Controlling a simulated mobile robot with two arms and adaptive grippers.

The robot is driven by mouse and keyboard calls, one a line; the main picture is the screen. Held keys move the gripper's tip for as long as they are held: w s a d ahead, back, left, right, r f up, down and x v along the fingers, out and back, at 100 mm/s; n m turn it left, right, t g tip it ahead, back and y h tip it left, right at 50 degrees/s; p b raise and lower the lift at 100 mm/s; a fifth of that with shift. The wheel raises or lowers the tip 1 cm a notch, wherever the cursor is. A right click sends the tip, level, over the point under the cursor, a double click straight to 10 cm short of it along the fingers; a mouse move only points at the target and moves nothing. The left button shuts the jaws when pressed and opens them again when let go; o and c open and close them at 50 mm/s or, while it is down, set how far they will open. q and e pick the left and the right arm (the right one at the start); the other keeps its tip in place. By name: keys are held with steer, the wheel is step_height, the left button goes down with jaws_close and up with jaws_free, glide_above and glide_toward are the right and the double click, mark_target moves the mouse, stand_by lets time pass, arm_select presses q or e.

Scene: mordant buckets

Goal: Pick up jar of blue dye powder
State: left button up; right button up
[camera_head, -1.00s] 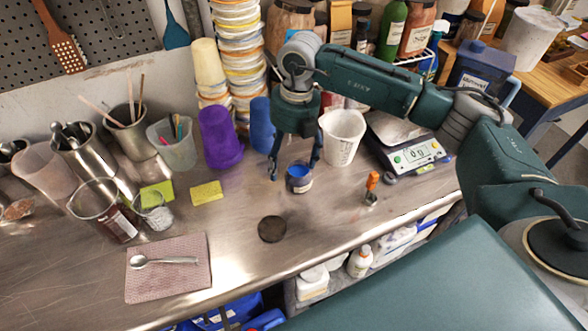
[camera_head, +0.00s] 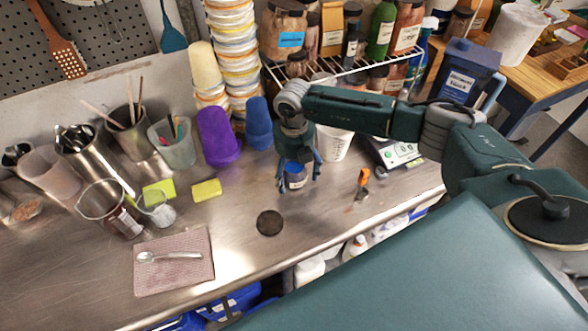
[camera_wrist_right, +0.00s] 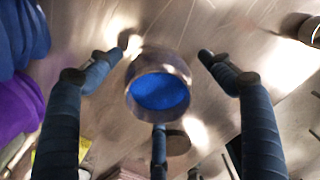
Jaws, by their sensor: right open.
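The jar of blue dye powder (camera_head: 296,180) stands upright on the steel counter in the head view, its upper part partly hidden by my gripper. In the right wrist view the open jar (camera_wrist_right: 159,88) shows bright blue powder inside, near the middle of the picture. My right gripper (camera_head: 298,184) points down over the jar, with fingers on both sides of it. In the wrist view the fingers of the right gripper (camera_wrist_right: 162,75) are spread around the jar, with visible gaps. My left gripper is not in view.
Purple cups (camera_head: 218,137) and blue cups (camera_head: 258,125) stand left of the jar. A white cup (camera_head: 335,143) and a scale (camera_head: 393,152) are behind and to the right. An orange-handled tool (camera_head: 363,180) stands at right. A dark round lid (camera_head: 270,223) lies in front.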

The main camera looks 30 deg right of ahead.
steer(key=c, duration=1.3)
steer(key=shift+c, duration=0.2)
